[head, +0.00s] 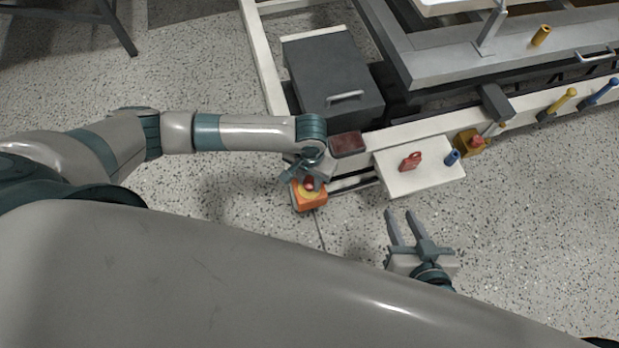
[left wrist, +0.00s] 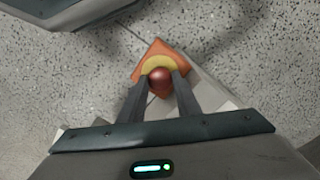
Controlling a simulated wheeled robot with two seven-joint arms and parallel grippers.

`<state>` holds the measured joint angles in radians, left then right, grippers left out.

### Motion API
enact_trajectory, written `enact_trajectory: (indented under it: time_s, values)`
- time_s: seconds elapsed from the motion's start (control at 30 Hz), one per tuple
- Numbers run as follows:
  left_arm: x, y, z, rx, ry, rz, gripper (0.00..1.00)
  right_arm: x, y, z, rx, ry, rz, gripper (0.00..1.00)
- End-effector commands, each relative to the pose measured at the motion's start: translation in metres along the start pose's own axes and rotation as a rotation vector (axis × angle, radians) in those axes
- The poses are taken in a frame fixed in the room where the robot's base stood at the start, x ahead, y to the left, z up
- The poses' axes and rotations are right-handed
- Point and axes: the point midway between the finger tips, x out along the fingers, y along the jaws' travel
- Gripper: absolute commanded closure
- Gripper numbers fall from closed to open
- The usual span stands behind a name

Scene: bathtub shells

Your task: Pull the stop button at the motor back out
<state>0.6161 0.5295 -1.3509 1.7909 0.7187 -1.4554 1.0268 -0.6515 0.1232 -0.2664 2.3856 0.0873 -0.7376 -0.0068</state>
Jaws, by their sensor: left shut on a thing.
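The stop button is a red knob (left wrist: 160,79) on a yellow disc (left wrist: 158,62) set in an orange box. The orange box (head: 311,200) sits at the lower front of the machine frame, and the knob also shows in the head view (head: 309,183). My left gripper (left wrist: 160,82) has its two fingers on either side of the red knob and is shut on it. In the head view the left gripper (head: 305,177) partly covers the box. My right gripper (head: 397,224) is open and empty above the floor to the right.
A dark grey box with a handle (head: 333,82) stands behind the button. Coloured levers (head: 563,101) line the frame. The floor in front is clear.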

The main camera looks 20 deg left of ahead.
Motion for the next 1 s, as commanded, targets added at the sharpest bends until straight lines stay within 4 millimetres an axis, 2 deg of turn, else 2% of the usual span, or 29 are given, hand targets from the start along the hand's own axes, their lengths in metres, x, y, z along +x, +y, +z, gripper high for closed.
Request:
enact_trajectory:
  time_s: [0.17,0.2,0.27,0.63,1.0]
  values:
    - [-0.005,0.000,0.000,0.000,0.000,0.001,0.92,-0.003,-0.001,-0.005,0.000,0.000,0.000,0.69]
    - [-0.004,0.000,0.000,0.000,0.000,0.001,0.65,-0.003,-0.001,-0.004,0.000,0.000,0.000,0.69]
    - [-0.003,0.000,0.000,0.000,0.000,0.000,0.51,-0.003,-0.001,-0.004,0.000,0.000,0.000,0.69]
    - [-0.006,0.000,0.000,0.000,0.000,0.000,0.50,-0.004,-0.001,-0.006,0.000,0.000,0.000,0.69]
    - [-0.030,0.000,0.000,0.000,0.000,0.000,0.50,-0.020,-0.005,-0.030,0.000,0.000,0.000,0.69]
